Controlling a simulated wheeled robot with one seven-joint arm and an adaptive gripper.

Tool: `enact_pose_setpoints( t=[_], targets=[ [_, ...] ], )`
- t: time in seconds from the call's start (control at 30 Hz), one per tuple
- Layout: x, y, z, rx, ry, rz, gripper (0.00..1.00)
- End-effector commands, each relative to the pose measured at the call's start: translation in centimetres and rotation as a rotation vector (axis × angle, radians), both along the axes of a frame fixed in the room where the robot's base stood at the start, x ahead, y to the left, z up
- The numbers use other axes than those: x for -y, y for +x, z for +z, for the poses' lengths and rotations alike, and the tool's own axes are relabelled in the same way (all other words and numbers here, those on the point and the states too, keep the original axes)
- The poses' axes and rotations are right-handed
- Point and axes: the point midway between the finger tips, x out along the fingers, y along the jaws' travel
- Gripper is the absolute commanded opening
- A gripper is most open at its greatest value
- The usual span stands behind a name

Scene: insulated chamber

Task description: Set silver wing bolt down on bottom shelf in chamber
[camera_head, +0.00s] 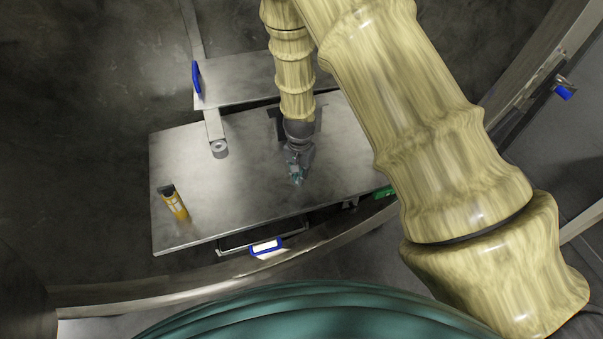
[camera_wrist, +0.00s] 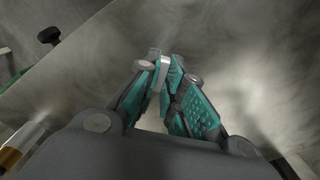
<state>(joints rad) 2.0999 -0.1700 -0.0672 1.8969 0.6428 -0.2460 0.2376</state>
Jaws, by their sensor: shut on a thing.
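My gripper (camera_head: 297,180) reaches down over a large grey metal shelf (camera_head: 235,215) in the head view. In the wrist view its teal-padded fingers (camera_wrist: 168,85) are closed together around a small silver piece (camera_wrist: 154,58), which looks like the wing bolt. Only part of the bolt shows, and the fingers hide the rest. The metal surface fills the background beyond the fingertips. I cannot tell whether the bolt touches it.
A yellow tube (camera_head: 173,203) stands at the shelf's left end. Another metal shelf (camera_head: 235,87) lies behind. A blue-framed panel (camera_head: 266,246) is at the front edge. Bare shelf lies between tube and gripper.

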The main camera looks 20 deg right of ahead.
Motion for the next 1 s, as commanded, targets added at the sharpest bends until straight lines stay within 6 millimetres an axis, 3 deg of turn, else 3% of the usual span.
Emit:
enact_pose_setpoints(
  t=[0.37,0.4,0.53,0.87,1.0],
  targets=[
    [0.0,0.0,-0.6,0.0,0.0,0.0,0.0],
    [0.0,0.0,-0.6,0.0,0.0,0.0,0.14],
    [0.0,0.0,-0.6,0.0,0.0,0.0,0.35],
    [0.0,0.0,-0.4,0.0,0.0,0.0,0.35],
    [0.0,0.1,0.5,0.001,0.0,0.001,0.35]
  ],
)
